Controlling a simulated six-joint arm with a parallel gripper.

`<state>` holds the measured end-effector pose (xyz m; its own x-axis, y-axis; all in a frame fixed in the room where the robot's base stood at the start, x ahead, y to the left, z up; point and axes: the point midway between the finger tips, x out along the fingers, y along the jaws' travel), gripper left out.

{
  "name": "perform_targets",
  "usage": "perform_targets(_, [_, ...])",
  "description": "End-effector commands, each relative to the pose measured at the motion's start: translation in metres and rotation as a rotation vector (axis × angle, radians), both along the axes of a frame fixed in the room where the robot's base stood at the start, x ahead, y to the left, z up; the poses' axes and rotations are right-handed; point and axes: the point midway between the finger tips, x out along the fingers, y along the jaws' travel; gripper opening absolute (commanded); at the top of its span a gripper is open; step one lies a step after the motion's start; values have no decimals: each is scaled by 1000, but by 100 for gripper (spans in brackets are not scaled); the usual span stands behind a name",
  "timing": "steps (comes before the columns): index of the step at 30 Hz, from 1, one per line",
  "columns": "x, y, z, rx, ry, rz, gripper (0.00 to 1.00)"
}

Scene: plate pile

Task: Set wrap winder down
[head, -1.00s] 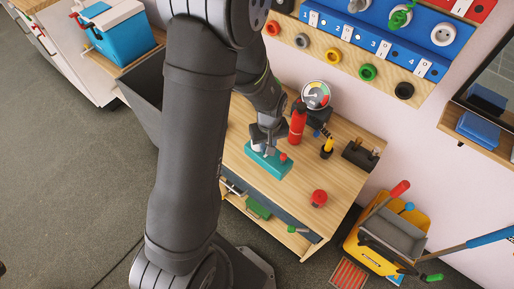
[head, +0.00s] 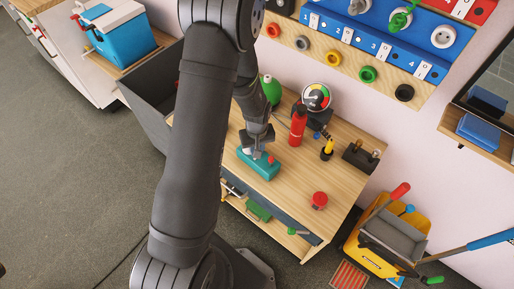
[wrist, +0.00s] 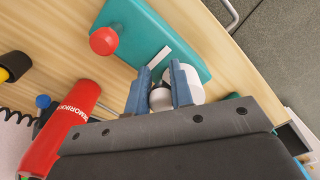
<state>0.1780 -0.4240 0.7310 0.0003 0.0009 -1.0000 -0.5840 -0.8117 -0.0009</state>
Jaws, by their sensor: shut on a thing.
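The wrap winder has a teal base (head: 262,168), which also shows in the wrist view (wrist: 165,30). A red knob (wrist: 104,41) stands at one end and a white round part (wrist: 188,84) near the other. My gripper (head: 256,144) is above the end of the base away from the red knob. In the wrist view its blue fingers (wrist: 156,84) are closed around a small dark and pale part of the winder. The base is over or on the wooden bench top (head: 285,190); I cannot tell whether it touches.
A red bottle (head: 298,126), a round gauge (head: 316,96) and a yellow-and-black tool (head: 327,149) stand behind to the right. A green bottle (head: 271,89) is behind my arm. A red knob-like object (head: 319,200) sits front right, with bare wood around it.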

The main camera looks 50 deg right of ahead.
Motion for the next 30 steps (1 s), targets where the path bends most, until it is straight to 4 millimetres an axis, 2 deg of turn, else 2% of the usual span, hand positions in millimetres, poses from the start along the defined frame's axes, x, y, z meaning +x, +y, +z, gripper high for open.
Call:
perform_targets(5, [0,0,-2,0,0,0,0])
perform_targets(6, [0,0,-3,0,0,0,23])
perform_targets(9, [0,0,-3,0,0,0,42])
perform_targets(20, [0,0,0,0,0,0,43])
perform_targets(25, [0,-1,18,-3,-1,0,43])
perform_targets(30, [0,-1,49,-5,-1,0,43])
